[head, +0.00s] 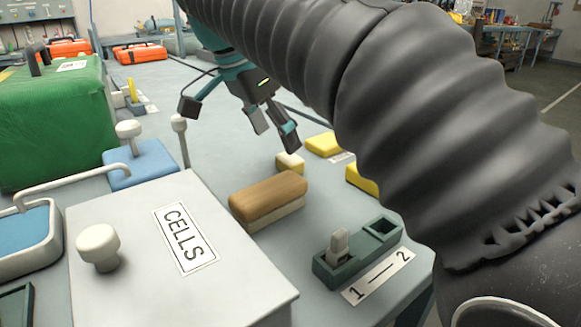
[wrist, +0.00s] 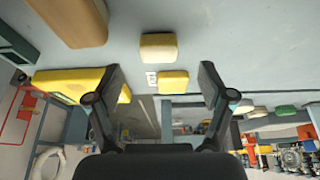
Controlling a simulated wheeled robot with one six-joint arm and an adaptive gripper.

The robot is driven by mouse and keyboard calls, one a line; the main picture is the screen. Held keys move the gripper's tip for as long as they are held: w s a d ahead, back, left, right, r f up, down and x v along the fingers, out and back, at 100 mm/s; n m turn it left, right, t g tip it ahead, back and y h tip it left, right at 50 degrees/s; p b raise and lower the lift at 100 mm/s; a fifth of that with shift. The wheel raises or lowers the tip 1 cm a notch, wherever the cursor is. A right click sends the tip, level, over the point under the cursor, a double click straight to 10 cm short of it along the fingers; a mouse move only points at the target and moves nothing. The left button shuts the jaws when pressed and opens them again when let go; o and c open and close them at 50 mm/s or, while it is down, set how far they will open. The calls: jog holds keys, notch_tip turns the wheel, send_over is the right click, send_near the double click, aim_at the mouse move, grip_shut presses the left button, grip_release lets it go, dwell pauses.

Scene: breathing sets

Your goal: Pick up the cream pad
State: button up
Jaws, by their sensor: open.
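A small cream pad (head: 289,163) with a yellowish top lies on the grey table in the head view, just past the tan-brown block. In the wrist view the cream pad (wrist: 158,46) lies above the space between the fingertips, clear of both. My gripper (head: 240,122) is open and empty above the table, up and to the left of the pad in the head view. Its two spread fingers also show in the wrist view (wrist: 160,80). A yellow pad (wrist: 172,82) shows between the fingers there, beyond the cream pad.
The tan-brown block (head: 268,197) lies close to the cream pad. A yellow pad (head: 323,145) lies behind it, and another yellow piece (head: 362,180) is partly hidden by my arm. A grey CELLS box (head: 160,275), a green slotted holder (head: 335,262) and a green case (head: 50,120) stand nearby.

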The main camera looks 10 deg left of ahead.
aim_at(288, 156)
jog(key=shift+d+b+x, duration=0.2)
jog(key=shift+b+x, duration=0.25)
jog(key=shift+x, duration=2.25)
jog(key=shift+r, duration=0.1)
jog(key=c, duration=1.1)
